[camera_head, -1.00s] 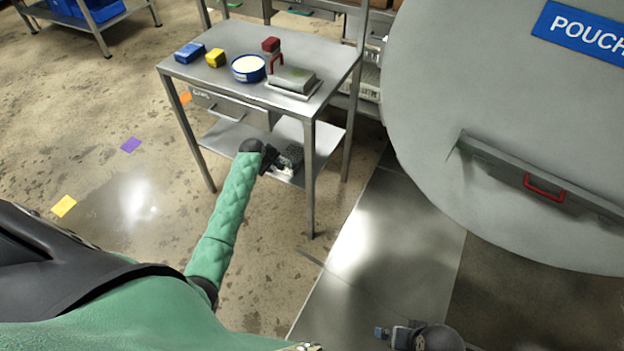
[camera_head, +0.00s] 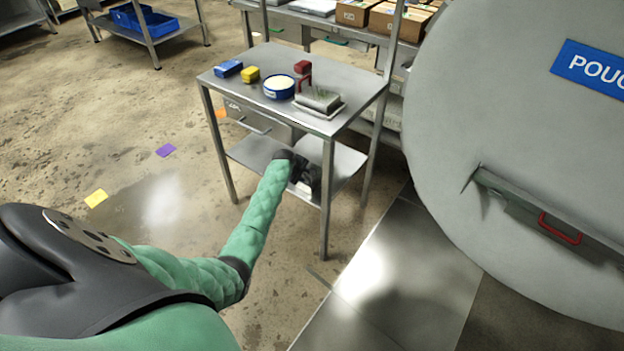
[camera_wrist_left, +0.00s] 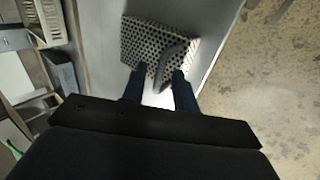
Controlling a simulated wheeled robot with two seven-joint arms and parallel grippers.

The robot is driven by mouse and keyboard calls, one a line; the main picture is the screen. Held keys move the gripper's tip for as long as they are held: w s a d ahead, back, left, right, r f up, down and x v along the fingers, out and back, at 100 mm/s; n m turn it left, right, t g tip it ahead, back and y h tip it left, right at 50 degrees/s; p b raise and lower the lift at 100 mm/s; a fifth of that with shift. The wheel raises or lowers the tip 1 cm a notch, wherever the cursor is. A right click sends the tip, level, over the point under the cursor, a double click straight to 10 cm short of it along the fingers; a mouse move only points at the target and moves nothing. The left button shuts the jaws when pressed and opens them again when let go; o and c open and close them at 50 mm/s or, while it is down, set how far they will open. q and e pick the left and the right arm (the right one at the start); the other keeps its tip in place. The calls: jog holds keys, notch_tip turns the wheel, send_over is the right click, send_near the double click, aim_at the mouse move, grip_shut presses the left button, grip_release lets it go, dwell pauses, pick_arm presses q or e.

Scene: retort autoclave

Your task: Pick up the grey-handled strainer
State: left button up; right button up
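In the left wrist view, the strainer (camera_wrist_left: 138,40) is a pale block with dark holes and a curved grey handle (camera_wrist_left: 173,62). It is on the lower shelf (camera_wrist_left: 213,22) of the steel table. My left gripper (camera_wrist_left: 159,71) is open, with a dark finger on either side of the handle's near part; contact is not clear. In the head view, my left gripper (camera_head: 305,178) is at the lower shelf below the tabletop and largely hides the strainer there. My right gripper is not in view.
The tabletop (camera_head: 250,98) above my left gripper holds a blue box (camera_head: 228,69), a yellow block (camera_head: 250,75), a blue round tub (camera_head: 279,87), a red-handled item (camera_head: 303,69) and a grey block on a tray (camera_head: 318,101). A large round door (camera_head: 500,120) stands at right.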

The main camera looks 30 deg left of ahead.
pick_arm(q)
jog(key=shift+x, duration=1.2)
jog(key=shift+a, duration=0.1)
grip_shut()
dwell(0.5)
